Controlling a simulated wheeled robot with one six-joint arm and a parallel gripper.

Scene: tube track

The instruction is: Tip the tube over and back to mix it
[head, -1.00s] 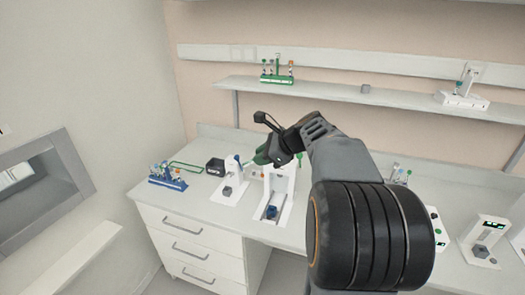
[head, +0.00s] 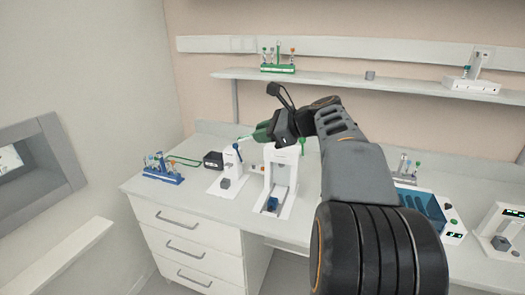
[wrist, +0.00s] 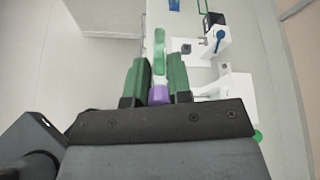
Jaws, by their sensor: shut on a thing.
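My gripper (head: 262,132) is above the bench, pointing left in the head view. It is shut on the tube (head: 245,138), whose pale end sticks out to the left, tilted close to level. In the wrist view the green fingers of my gripper (wrist: 158,72) flank the tube (wrist: 160,45). Its purple cap (wrist: 159,95) is near the palm, and its greenish body points away from me. The fingers partly hide the tube in the head view.
Below stand a white device with a blue-knobbed lever (head: 228,178) and a taller white stand (head: 282,160). A blue tube rack (head: 163,172) and a black box (head: 213,160) are to the left. A shelf (head: 340,82) with a green rack (head: 278,68) runs behind.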

